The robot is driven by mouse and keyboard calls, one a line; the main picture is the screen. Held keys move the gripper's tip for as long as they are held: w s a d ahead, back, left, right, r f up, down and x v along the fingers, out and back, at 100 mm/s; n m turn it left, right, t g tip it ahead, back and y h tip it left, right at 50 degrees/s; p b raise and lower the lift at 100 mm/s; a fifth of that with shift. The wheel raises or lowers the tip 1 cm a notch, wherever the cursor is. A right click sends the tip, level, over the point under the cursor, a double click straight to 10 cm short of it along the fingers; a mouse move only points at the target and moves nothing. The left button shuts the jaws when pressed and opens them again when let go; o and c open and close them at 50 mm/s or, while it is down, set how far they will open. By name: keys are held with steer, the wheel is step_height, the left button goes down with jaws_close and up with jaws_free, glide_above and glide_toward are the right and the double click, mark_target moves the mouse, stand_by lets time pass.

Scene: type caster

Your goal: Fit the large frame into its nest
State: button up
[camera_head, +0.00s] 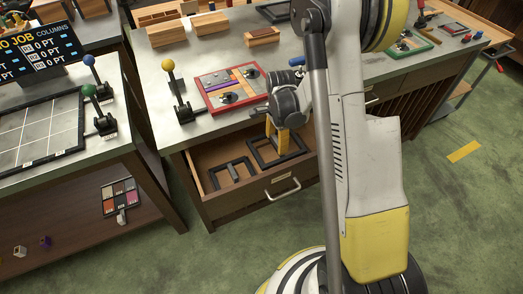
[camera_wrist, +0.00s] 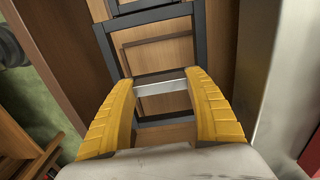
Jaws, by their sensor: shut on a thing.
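The large frame (camera_head: 249,151) is a dark rectangular frame at the right side of the open drawer (camera_head: 250,208). My gripper (camera_head: 284,151) points down into the drawer, its yellow fingers at this frame. In the wrist view, my gripper (camera_wrist: 157,78) is shut on the frame, with a finger at either side of it. The dark frame (camera_wrist: 104,50) runs ahead of the fingers, and a pale bar crosses between them. A wooden panel (camera_wrist: 157,53) shows through the frame. I cannot tell whether the frame touches the drawer floor. No nest can be identified with certainty.
A smaller dark frame (camera_head: 231,172) lies to the left in the drawer. Above the drawer, the bench (camera_head: 178,140) carries a red-edged board (camera_head: 211,105) and a yellow-knobbed lever (camera_head: 168,65). A gridded table (camera_head: 40,133) stands at left. Green floor is open at right.

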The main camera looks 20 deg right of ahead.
steer(key=d, duration=0.1)
steer(key=d+f+b, duration=0.1)
steer(key=d, duration=0.1)
steer(key=d+f, duration=0.1)
steer(key=shift+w+d, duration=0.35)
steer(key=shift+f+b, duration=1.2)
steer(key=shift+f, duration=1.25)
steer(key=shift+f, duration=0.2)
steer(key=o, duration=1.4)
steer(key=shift+r, duration=0.1)
step_height(320, 180, up, 12)
steer(key=p, duration=0.4)
steer(key=shift+r, duration=0.1)
